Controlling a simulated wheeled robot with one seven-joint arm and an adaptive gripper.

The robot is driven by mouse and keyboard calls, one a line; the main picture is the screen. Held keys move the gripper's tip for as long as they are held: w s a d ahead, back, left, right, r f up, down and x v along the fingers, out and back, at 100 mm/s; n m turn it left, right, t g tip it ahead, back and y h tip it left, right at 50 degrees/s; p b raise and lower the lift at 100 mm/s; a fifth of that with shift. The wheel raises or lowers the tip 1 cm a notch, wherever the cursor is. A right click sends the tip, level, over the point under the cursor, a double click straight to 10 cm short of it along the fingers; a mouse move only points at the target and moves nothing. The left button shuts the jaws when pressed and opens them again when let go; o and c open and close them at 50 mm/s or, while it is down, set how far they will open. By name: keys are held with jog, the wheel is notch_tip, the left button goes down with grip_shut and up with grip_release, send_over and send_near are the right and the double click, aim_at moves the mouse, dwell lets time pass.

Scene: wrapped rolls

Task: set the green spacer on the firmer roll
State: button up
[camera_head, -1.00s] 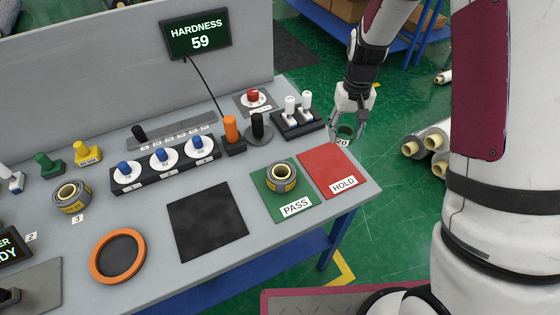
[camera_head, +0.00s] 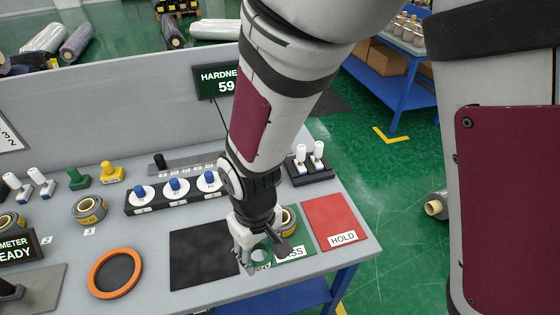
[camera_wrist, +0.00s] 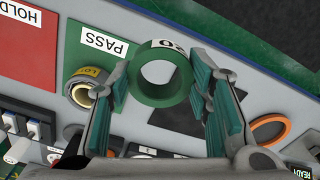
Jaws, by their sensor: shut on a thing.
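My gripper (camera_head: 252,262) is low at the front of the table, between the black mat and the green PASS mat. It is shut on the green spacer (camera_wrist: 160,99), a ring marked 20, with a finger on each side in the wrist view. In the head view the spacer (camera_head: 262,267) shows only in part. A grey wrapped roll (camera_head: 289,218) on the PASS mat (camera_wrist: 112,18) is partly hidden behind my wrist; in the wrist view this roll (camera_wrist: 82,93) is left of the spacer and apart from it. Another roll (camera_head: 90,210) stands by marker 3, and one (camera_head: 10,222) near marker 2.
The hardness display (camera_head: 218,82) reads 59. The red HOLD mat (camera_head: 335,218) is empty, and the black mat (camera_head: 203,258) looks clear. An orange ring (camera_head: 94,280) lies to the left. Blue knobs (camera_head: 176,186) and white switches (camera_head: 318,150) stand behind.

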jog(key=shift+w+d+f+p, duration=0.1)
jog(key=shift+w+d+f, duration=0.7)
jog(key=shift+w, duration=1.65)
jog(key=shift+w+d+f+p, duration=0.15)
jog(key=shift+w+d+f, duration=0.65)
jog(key=shift+w, duration=1.65)
jog(key=shift+w+d+f+p, duration=0.1)
jog(key=shift+w+d+f, duration=0.7)
jog(key=shift+w, duration=1.65)
jog(key=shift+f, duration=0.6)
jog(key=o, duration=0.9)
jog(key=shift+a, duration=0.1)
jog(key=shift+o, duration=0.2)
jog(key=s+d+r+m+t+b, duration=0.1)
jog(key=d+r, duration=0.1)
jog(key=r, duration=0.8)
jog(key=s+d+r+m, duration=0.1)
jog(key=d+r, duration=0.1)
jog(key=r, duration=0.8)
jog(key=s+d+r+m+t, duration=0.2)
jog(key=s+d+r+m, duration=0.1)
jog(key=s+d+r, duration=0.3)
jog(key=s+d+r+m+t, duration=0.2)
jog(key=s+d+r, duration=0.3)
jog(key=s+d, duration=0.3)
jog(key=shift+s+r+m, duration=0.35)
jog(key=shift+s+m, duration=0.05)
jog(key=shift+s, duration=0.85)
